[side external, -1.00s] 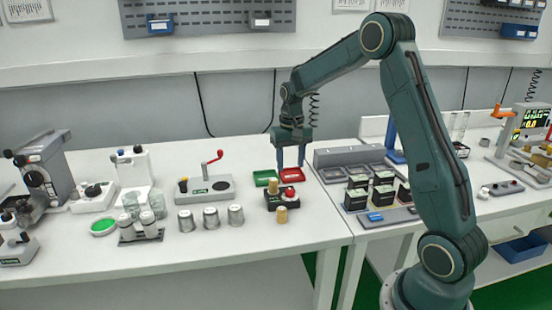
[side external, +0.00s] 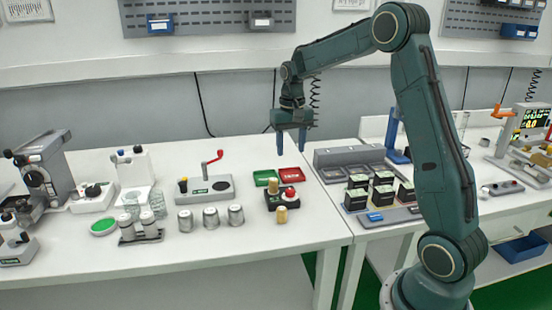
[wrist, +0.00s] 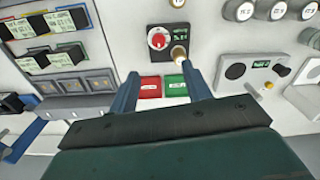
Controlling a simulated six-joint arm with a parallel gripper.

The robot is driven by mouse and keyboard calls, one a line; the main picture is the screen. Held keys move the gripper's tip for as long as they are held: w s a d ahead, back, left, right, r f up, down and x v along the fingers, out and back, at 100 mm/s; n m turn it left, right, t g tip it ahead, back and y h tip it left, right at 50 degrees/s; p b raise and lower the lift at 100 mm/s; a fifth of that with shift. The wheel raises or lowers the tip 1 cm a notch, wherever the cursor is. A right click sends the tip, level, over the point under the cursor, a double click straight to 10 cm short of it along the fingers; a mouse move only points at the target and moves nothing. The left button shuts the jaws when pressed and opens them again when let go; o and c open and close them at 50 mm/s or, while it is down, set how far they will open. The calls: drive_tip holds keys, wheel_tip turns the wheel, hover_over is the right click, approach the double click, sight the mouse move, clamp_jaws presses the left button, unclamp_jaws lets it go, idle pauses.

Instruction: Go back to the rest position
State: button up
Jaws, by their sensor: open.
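My gripper (side external: 291,143) is open and empty, its two blue fingers hanging in the air above the table near the trays. In the wrist view my gripper (wrist: 165,85) has its fingers spread apart with nothing between them. Below it are a green tray (side external: 262,176) and a red tray (side external: 293,173), side by side. They also show in the wrist view, the red tray (wrist: 150,92) left of the green tray (wrist: 173,92). In front of the trays stands a dark control box (side external: 273,203) with a red knob (side external: 290,192).
A brass-coloured cylinder (side external: 282,214) stands by the control box. Several metal cups (side external: 211,217) stand to the left. A unit with a red crank (side external: 207,189) is behind them. Black boxes (side external: 356,199) fill a rack on the right. The air around my gripper is clear.

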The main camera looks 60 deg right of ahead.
drive_tip(key=s+a+r+n+t, duration=0.3)
drive_tip(key=s+a+r, duration=0.75)
drive_tip(key=a, duration=0.25)
drive_tip(key=s+a+f+n+t, duration=0.1)
drive_tip(key=s+a+n, duration=0.1)
drive_tip(key=s, duration=0.5)
drive_tip(key=s+a+f+n+t, duration=0.1)
drive_tip(key=s+a+n, duration=0.1)
drive_tip(key=s+a, duration=0.3)
drive_tip(key=shift+s+t, duration=0.3)
drive_tip(key=shift+s, duration=0.85)
